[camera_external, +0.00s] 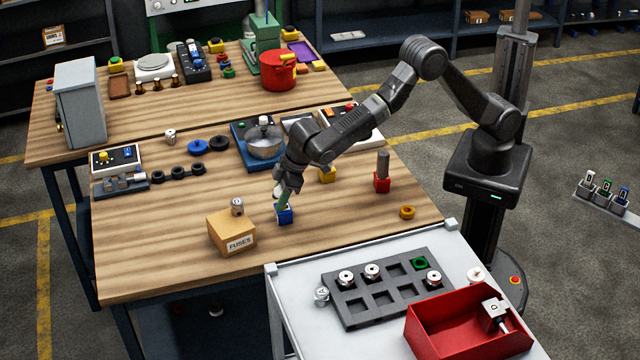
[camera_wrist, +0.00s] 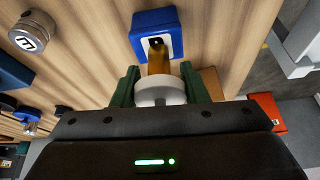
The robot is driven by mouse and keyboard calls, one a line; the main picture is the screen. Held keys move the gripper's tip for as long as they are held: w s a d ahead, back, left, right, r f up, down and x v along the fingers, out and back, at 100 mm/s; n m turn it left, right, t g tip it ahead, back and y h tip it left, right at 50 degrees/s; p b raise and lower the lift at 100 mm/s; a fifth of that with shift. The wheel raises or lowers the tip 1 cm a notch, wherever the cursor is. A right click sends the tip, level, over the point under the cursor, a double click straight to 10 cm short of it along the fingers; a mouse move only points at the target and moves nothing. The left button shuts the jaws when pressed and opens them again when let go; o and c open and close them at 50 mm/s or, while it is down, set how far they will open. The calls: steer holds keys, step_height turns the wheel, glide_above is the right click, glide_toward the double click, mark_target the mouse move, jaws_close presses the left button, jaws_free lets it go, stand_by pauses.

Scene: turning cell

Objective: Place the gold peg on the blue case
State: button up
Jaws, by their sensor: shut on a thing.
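The gold peg (camera_wrist: 158,62) shows in the wrist view with a white collar (camera_wrist: 158,92) at its near end. My gripper (camera_wrist: 158,88) has green fingers on either side of the collar and is shut on the peg. The peg points at the blue case (camera_wrist: 156,32), a small block with a white label, and its far end overlaps the label. I cannot tell whether they touch. In the external view the blue case (camera_external: 284,216) stands on the wooden table, with my gripper (camera_external: 283,194) just above it, tilted. The fingers largely hide the peg there.
A FUSES box (camera_external: 231,234) with a metal cylinder (camera_external: 237,206) on top is left of the case. A yellow block (camera_external: 327,175), a red block with a grey cylinder (camera_external: 382,184) and a gold ring (camera_external: 407,212) lie to the right. The table front is clear.

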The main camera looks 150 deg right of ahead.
steer(key=shift+f, duration=0.2)
steer(key=o, duration=1.1)
steer(key=shift+r, duration=0.1)
steer(key=shift+r, duration=0.35)
steer(key=b+v, duration=0.2)
steer(key=v, duration=0.9)
steer(key=shift+a+r, duration=0.2)
steer(key=shift+s, duration=0.15)
